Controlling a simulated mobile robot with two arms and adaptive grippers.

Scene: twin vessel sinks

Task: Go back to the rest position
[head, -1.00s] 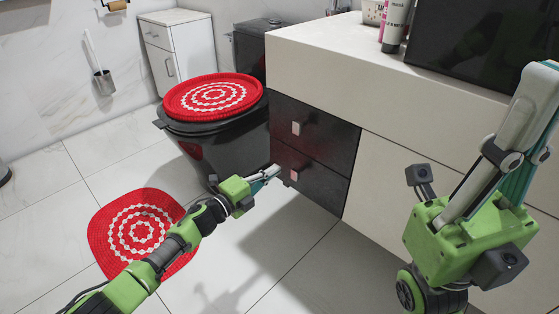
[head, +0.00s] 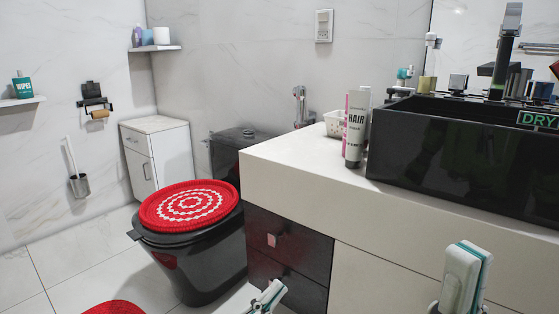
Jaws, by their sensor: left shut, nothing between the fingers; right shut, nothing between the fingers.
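My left gripper (head: 272,290) shows at the bottom edge of the head view, shut and empty, in front of the vanity's dark drawers (head: 290,244). My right gripper (head: 474,250) points up at the bottom right, shut and empty, in front of the pale cabinet front. Most of both arms is below the picture. Neither gripper visibly holds anything, and I cannot tell the exact gap to the vanity.
The vanity countertop (head: 290,150) carries a hair tube (head: 354,135), a white basket (head: 334,122) and a black vessel sink (head: 450,150). A toilet with a red lid cover (head: 190,207) stands left.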

